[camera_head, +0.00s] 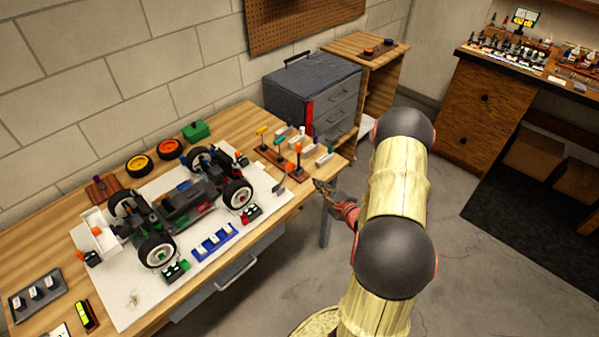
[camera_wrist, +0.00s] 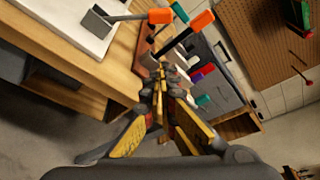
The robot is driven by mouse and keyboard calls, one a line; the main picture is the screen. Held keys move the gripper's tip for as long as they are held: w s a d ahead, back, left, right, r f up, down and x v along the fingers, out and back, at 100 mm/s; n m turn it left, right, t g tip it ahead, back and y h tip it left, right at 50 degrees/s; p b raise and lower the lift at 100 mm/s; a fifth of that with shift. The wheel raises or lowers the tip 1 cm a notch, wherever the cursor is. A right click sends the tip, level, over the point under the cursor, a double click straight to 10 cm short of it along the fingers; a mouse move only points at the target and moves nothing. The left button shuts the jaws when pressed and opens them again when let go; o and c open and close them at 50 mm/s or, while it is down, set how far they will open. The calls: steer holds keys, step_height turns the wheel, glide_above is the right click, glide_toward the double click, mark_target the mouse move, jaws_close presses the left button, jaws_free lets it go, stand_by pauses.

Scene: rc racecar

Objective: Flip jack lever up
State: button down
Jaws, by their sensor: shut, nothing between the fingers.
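The RC car (camera_head: 185,200) stands on a white mat (camera_head: 130,298) on the workbench. Small dark blocks with red or green parts sit by its wheels: a front right one (camera_head: 251,213), a front one (camera_head: 175,270) and a left one (camera_head: 92,258). They look like jacks, but their levers are too small to make out. My gripper (camera_head: 318,184) is shut and empty, just off the bench's right front edge. In the wrist view my gripper (camera_wrist: 160,78) points at the bench corner beside the tool rack. No jack shows clearly there.
A tool rack (camera_head: 285,168) with colored handles stands at the bench's right end. A blue tray (camera_head: 214,243) lies before the car. A grey drawer box (camera_head: 312,92) stands behind.

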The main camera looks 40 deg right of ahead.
mark_target(285, 176)
steer(key=b+x, duration=0.1)
steer(key=x, duration=0.4)
steer(key=b+x, duration=0.2)
steer(key=x, duration=0.2)
steer(key=shift+w+f, duration=0.3)
steer(key=shift+w, duration=0.05)
steer(key=shift+a+r+b, duration=0.5)
steer(key=shift+a+r, duration=0.95)
steer(key=shift+a, duration=0.1)
